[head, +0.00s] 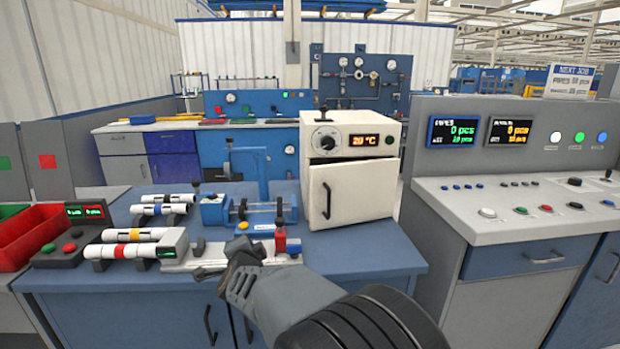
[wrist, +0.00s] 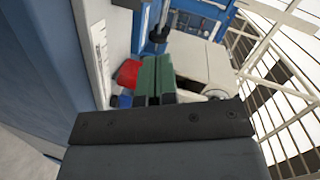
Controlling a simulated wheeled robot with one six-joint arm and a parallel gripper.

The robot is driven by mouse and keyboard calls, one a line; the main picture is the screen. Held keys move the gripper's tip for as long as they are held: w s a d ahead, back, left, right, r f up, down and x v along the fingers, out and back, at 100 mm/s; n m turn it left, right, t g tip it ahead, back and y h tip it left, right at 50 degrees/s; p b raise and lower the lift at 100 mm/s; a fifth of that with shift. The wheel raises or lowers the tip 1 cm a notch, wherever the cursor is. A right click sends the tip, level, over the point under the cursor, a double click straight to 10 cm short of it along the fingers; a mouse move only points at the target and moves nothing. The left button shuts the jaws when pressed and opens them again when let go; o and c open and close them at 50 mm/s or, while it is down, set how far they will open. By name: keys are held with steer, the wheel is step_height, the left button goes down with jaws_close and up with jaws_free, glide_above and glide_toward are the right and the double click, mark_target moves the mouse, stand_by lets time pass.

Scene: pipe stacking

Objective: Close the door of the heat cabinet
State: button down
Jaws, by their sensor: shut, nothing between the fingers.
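The heat cabinet (head: 364,140) is a cream box at the back right of the blue bench, with a dial and an orange display reading about 20 °C. Its door (head: 360,192) has a dark upright handle (head: 327,200) near the left edge. A dark gap shows above the door, so it looks slightly ajar. My gripper (head: 241,247) is in front of the bench fixtures, left of the cabinet and apart from it. In the wrist view its green fingers (wrist: 155,80) are together and empty. The cream cabinet (wrist: 205,65) shows beyond them, partly hidden.
A blue clamp fixture (head: 262,208) stands left of the cabinet. Banded white pipes (head: 130,235) lie on holders further left, near a red bin (head: 30,237). A red block (head: 280,240) stands near my gripper. A grey console (head: 520,215) is on the right. Bench before the door is clear.

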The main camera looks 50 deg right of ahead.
steer(key=s+d+r+m+g+h+p, duration=0.2)
steer(key=s+d+r+m+g+h, duration=0.1)
steer(key=d+r+m+h, duration=0.3)
steer(key=m+g+h+p, duration=0.2)
steer(key=m+g+h, duration=0.1)
steer(key=m+g, duration=0.25)
glide_toward(315, 191)
steer(key=s+d, duration=0.3)
steer(key=d, duration=0.1)
steer(key=w+d, duration=0.1)
steer(key=w+t, duration=0.1)
steer(key=w, duration=0.1)
steer(key=shift+d+m, duration=0.25)
steer(key=shift+d, duration=0.15)
steer(key=shift+w+d, duration=0.3)
steer(key=shift+w, duration=0.35)
steer(key=shift+w, duration=0.1)
